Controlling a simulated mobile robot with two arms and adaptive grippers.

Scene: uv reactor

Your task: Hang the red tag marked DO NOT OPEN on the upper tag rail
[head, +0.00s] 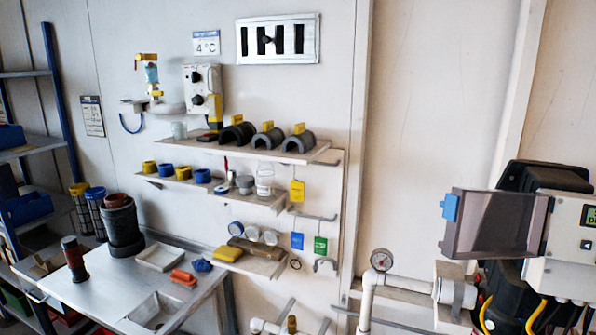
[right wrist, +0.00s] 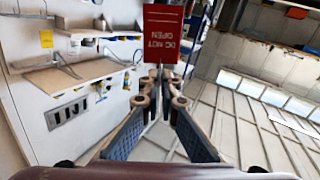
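The red DO NOT OPEN tag (right wrist: 163,34) shows upside down in the right wrist view, between the tips of my right gripper (right wrist: 160,76). The gripper's fingers close together on its edge. In the head view a metal rail (head: 325,163) sticks out at the right end of the top shelf, with a yellow tag (head: 297,191) below it. A second rail (head: 315,217) lies lower, with a blue tag (head: 297,241) and a green tag (head: 320,245) below it. The red tag and both grippers are out of the head view.
The wall shelves (head: 215,188) hold pipe covers, caps and jars. A steel bench (head: 105,297) stands at lower left. A pressure gauge (head: 381,260) on piping and an open-covered control box (head: 570,245) stand at right. The wall right of the rails is bare.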

